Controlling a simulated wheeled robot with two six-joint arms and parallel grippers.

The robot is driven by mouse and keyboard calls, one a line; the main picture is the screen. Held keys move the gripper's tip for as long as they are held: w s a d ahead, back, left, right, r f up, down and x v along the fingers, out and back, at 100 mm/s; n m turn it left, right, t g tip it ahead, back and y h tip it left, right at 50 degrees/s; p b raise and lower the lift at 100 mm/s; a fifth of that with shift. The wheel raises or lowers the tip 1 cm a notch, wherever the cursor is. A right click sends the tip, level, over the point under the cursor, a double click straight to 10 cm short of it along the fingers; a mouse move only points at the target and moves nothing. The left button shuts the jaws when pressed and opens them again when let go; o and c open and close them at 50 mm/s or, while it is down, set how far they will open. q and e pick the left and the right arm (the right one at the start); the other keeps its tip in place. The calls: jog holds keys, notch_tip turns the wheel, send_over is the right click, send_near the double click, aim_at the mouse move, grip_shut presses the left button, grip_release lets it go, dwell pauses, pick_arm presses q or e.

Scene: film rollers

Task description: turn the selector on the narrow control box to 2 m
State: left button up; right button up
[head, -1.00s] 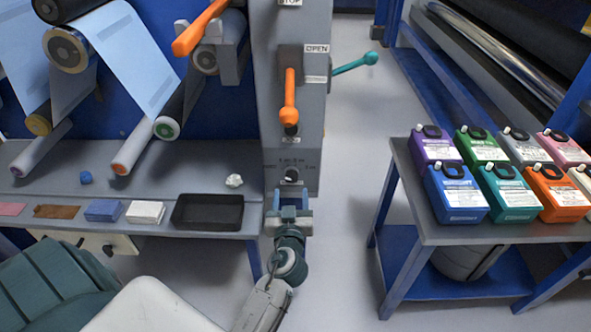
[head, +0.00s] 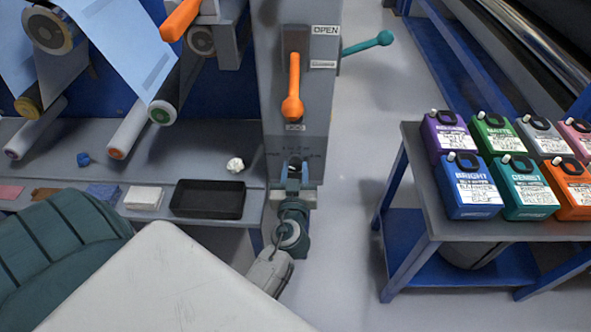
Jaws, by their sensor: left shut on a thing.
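The narrow control box (head: 276,85) is a grey upright column in the middle of the head view. Its small selector (head: 296,163) is low on the front face, under the orange lever, and is mostly covered by my left gripper. My left gripper (head: 296,172) is at the front of the box, shut on the selector. The scale marks around the selector are too small and blurred to read, so its setting cannot be told. My right gripper is not in view.
An orange lever (head: 293,80) hangs just above the selector, and a teal-knobbed lever (head: 368,44) sticks out right. A bench with a black tray (head: 208,199) is at left. A table (head: 421,190) with several coloured canisters is at right, with open floor between.

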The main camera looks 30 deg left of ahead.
pick_arm(q)
jog(key=shift+c, duration=0.8)
